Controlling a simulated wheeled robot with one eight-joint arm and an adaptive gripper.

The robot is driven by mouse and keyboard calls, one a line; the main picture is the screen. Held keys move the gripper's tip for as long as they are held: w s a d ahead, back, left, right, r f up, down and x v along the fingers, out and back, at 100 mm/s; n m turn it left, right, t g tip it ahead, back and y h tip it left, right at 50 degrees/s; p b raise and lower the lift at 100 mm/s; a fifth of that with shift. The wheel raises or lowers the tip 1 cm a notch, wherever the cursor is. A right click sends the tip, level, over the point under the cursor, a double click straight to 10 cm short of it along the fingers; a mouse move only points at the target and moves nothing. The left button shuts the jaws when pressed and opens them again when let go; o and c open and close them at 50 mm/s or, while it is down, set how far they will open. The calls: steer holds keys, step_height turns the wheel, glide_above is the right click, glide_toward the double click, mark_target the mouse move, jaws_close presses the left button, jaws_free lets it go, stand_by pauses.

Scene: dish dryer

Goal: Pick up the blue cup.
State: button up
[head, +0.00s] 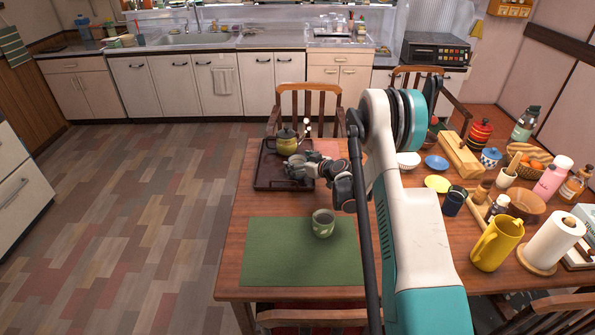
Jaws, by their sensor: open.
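A dark blue cup (454,201) stands upright on the wooden table, right of my arm, between the yellow dish and the yellow pitcher. A blue lidded pot (490,157) stands farther back on the right. My gripper (294,165) is over the dark tray on the left part of the table, close to the yellow teapot. It is open; no object shows between its fingers, though they are small and partly hidden by the wrist. My gripper is well to the left of the dark blue cup, with my arm between them.
A green cup (323,225) stands on a green mat (275,262). The dark tray (265,180) holds a yellow teapot (286,141). A yellow pitcher (497,243), paper towel roll (552,238) and several bottles crowd the right. A yellow dish (437,183) is behind the blue cup.

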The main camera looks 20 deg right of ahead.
mark_target(293, 160)
steer(key=b+x, duration=0.2)
steer(key=x, duration=0.3)
steer(key=shift+a, duration=0.15)
steer(key=c, duration=1.3)
steer(key=shift+c, duration=0.2)
